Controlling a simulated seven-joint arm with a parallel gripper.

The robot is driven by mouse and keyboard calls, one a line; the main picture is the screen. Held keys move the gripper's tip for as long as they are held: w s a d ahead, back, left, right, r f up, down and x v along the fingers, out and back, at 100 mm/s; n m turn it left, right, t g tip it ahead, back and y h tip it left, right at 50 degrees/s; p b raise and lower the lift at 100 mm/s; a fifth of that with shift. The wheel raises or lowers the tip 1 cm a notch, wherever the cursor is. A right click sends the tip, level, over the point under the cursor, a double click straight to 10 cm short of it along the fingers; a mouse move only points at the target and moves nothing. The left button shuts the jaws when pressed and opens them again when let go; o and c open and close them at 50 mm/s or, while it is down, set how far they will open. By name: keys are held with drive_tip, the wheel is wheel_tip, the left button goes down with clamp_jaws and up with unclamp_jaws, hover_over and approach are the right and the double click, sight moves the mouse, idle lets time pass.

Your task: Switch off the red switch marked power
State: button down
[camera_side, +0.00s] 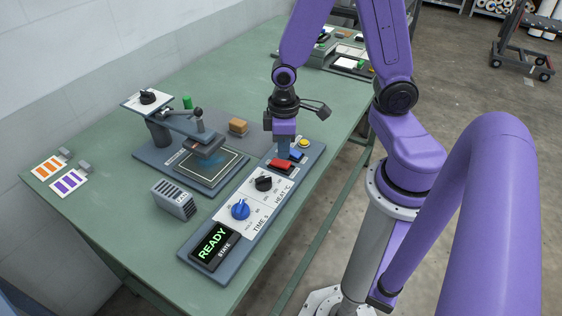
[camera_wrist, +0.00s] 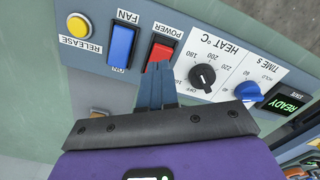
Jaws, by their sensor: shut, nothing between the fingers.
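The red switch is a rocker on the control panel, beside the word POWER. It shows in the side view (camera_side: 280,165) and the wrist view (camera_wrist: 163,47). My gripper (camera_side: 283,153) points down over the panel, its blue-grey fingers shut and empty. In the wrist view the fingertips (camera_wrist: 158,66) overlap the red switch's lower edge. I cannot tell whether they touch it or hover just above. Part of that edge is hidden, and which way the rocker is tipped is unclear.
A blue FAN switch (camera_wrist: 121,46) and yellow RELEASE button (camera_wrist: 79,26) sit close on one side. The black HEAT knob (camera_side: 263,183), blue TIME knob (camera_side: 240,209) and READY display (camera_side: 213,247) are on the other. The press (camera_side: 205,150) stands left of the panel.

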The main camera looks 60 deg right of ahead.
sight(284, 163)
drive_tip(key=shift+f, duration=1.3)
idle(0.9)
drive_tip(key=shift+r, duration=3.5)
drive_tip(key=s+a+r+n, duration=0.5)
drive_tip(key=s+r+n, duration=0.1)
drive_tip(key=s, duration=0.6)
drive_tip(key=shift+s+a+r+n, duration=0.2)
drive_tip(key=shift+r+n, duration=0.1)
drive_tip(key=shift+r, duration=0.55)
